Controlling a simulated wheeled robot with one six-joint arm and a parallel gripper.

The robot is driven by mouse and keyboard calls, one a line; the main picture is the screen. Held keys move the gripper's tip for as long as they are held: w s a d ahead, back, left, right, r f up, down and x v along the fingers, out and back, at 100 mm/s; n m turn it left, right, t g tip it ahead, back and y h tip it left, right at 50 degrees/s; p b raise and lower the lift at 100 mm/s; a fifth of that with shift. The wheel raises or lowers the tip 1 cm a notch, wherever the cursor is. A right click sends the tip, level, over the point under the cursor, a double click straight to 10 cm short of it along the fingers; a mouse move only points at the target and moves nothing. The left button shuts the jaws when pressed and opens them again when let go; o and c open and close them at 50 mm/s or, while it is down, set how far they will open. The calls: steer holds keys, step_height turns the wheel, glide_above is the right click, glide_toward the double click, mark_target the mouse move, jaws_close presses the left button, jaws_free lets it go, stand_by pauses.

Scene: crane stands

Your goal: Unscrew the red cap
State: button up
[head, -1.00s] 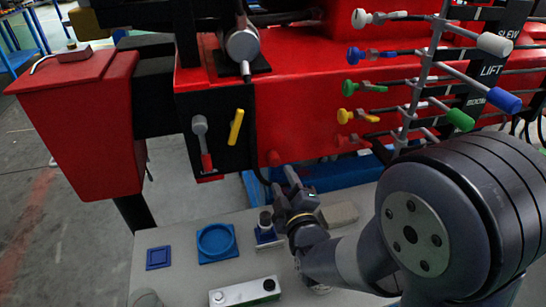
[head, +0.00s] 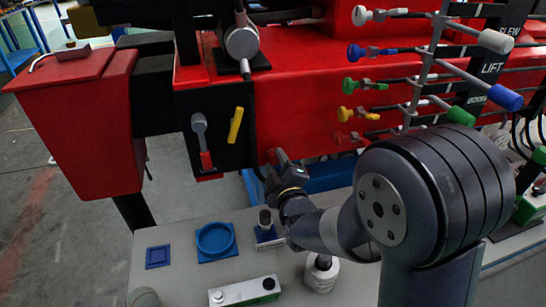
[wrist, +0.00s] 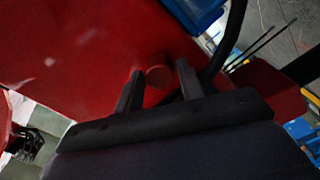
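The red cap (wrist: 158,76) is a short round knob on the red machine body (wrist: 80,55) in the wrist view. My gripper (wrist: 159,74) is open, with one dark finger on each side of the cap and small gaps visible beside it. In the head view my gripper (head: 274,162) is at the lower edge of the red machine (head: 320,90), where it mostly hides the cap. I cannot tell how deep the cap sits between the fingers.
Below is a grey table with a blue square tray (head: 158,257), a blue round dish (head: 216,240), a grey cylinder on a blue base (head: 265,222), a white button box (head: 244,290) and a white round object (head: 321,274). A yellow handle (head: 236,125) and coloured levers (head: 460,117) stick out nearby.

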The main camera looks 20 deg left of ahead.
steer(key=c, duration=0.7)
steer(key=shift+f, duration=0.1)
steer(key=n+b, duration=0.2)
steer(key=n, duration=0.1)
steer(key=shift+n, duration=1.1)
steer(key=shift+s, duration=0.1)
steer(key=n+b, duration=0.1)
steer(key=n, duration=0.2)
steer(key=shift+b, duration=0.3)
steer(key=shift+n, duration=1)
